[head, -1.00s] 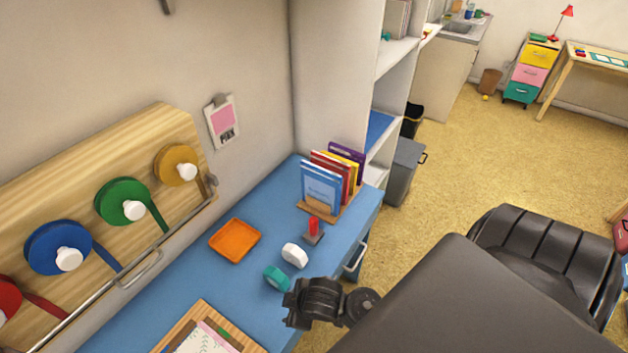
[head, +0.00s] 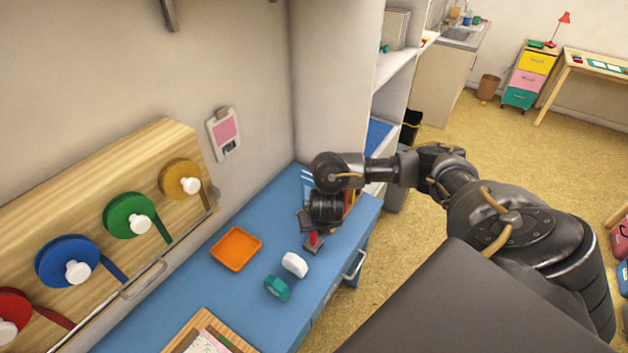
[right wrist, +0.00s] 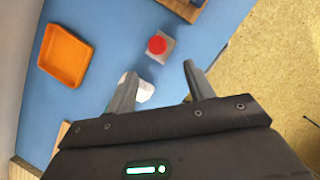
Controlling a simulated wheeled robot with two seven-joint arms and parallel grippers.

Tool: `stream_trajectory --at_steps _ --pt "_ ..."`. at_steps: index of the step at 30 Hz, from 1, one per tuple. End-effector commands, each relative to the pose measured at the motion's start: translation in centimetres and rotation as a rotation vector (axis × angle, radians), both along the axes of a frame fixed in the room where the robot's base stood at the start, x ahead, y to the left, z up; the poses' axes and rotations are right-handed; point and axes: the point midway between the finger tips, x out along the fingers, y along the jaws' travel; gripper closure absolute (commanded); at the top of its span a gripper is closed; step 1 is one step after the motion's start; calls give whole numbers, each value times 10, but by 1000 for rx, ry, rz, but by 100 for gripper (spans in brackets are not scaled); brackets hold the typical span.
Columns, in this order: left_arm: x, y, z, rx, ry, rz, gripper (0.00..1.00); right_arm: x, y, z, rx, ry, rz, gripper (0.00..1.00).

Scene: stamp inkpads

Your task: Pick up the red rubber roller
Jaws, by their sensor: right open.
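The red rubber roller (head: 313,239) stands upright on the blue desk, on a small grey base. Its upper part is hidden behind my right gripper in the head view. In the right wrist view the roller (right wrist: 157,45) shows from above as a red round top over a grey square. My right gripper (head: 313,226) is over it, pointing down. In the right wrist view the right gripper (right wrist: 159,70) is open and empty, with the roller just beyond its fingertips, roughly centred between them. My left gripper is not in view.
A white rounded object (head: 295,264) and a teal one (head: 277,288) lie close to the roller, toward me. An orange tray (head: 236,249) is to the left. Books in a rack (head: 307,184) stand behind, partly hidden by my arm. The blue desk (head: 185,297) has bare room around the tray.

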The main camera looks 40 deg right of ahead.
Motion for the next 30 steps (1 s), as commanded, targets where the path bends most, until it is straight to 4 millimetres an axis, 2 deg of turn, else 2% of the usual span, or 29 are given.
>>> stream_trajectory --at_steps 5,12,15,23,30 --pt "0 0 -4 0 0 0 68 0 -5 -3 -12 7 3 47" --pt "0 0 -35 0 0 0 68 12 -10 -40 -9 7 0 47" --pt "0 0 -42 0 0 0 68 16 -12 -49 -10 5 1 47" --pt "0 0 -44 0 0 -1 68 20 -14 -52 -9 5 2 47" --pt "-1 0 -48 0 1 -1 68 35 -17 -81 -11 8 -1 47"
